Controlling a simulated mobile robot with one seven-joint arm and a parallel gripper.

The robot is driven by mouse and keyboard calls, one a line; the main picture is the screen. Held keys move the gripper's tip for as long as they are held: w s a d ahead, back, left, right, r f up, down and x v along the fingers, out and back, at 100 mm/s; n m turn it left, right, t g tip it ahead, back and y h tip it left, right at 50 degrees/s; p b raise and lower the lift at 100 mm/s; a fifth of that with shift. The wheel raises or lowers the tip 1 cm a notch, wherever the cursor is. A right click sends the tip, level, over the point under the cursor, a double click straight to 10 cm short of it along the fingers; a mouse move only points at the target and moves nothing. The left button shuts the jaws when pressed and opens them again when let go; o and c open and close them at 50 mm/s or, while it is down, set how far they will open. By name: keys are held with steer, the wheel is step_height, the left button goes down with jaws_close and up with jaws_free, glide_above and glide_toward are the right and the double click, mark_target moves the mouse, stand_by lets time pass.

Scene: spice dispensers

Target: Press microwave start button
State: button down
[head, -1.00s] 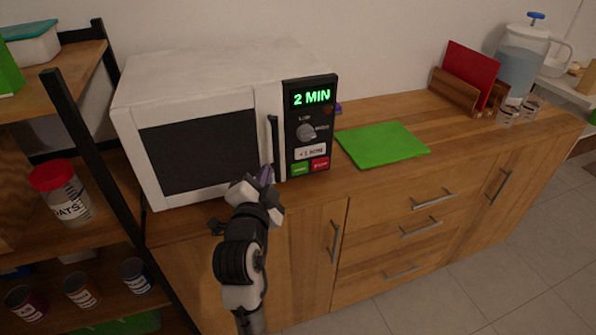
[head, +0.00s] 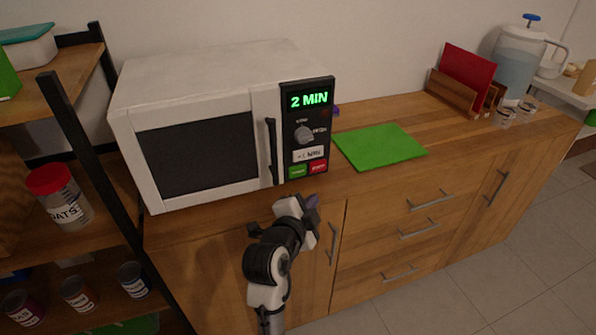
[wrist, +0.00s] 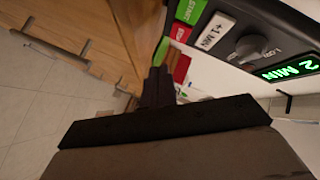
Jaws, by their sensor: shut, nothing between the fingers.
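The white microwave (head: 215,85) stands on the wooden counter with its door closed, and its display (head: 309,99) reads "2 MIN". The green start button (head: 297,171) is at the lower left of its control panel, left of a red button (head: 318,167). In the wrist view the start button (wrist: 190,10) is at the top, beside the red button (wrist: 180,34). My gripper (head: 312,203) is below and in front of the panel, apart from the buttons. In the wrist view its dark fingers (wrist: 158,85) are together and empty.
A green mat (head: 380,146) lies on the counter right of the microwave. A black-framed shelf (head: 85,150) with jars stands close on the left. Drawer and cabinet handles (head: 333,243) stick out below the counter. Open floor lies at the lower right.

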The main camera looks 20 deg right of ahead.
mark_target(301, 169)
steer(key=shift+w+a, duration=0.15)
steer(key=shift+w, duration=3.4)
steer(key=shift+w, duration=0.1)
steer(key=shift+w, duration=0.1)
steer(key=shift+w+a+r, duration=0.1)
steer(key=shift+r, duration=0.15)
steer(key=shift+w+a+r+b, duration=0.3)
steer(key=shift+w+r, duration=0.15)
steer(key=shift+w, duration=0.05)
steer(key=shift+d+f, duration=0.1)
stand_by(0.6)
steer(key=shift+s+d+f+b, duration=0.3)
steer(key=shift+s+f, duration=0.3)
steer(key=shift+s, duration=0.3)
steer(key=shift+s+d, duration=0.1)
steer(key=shift+s, duration=1.4)
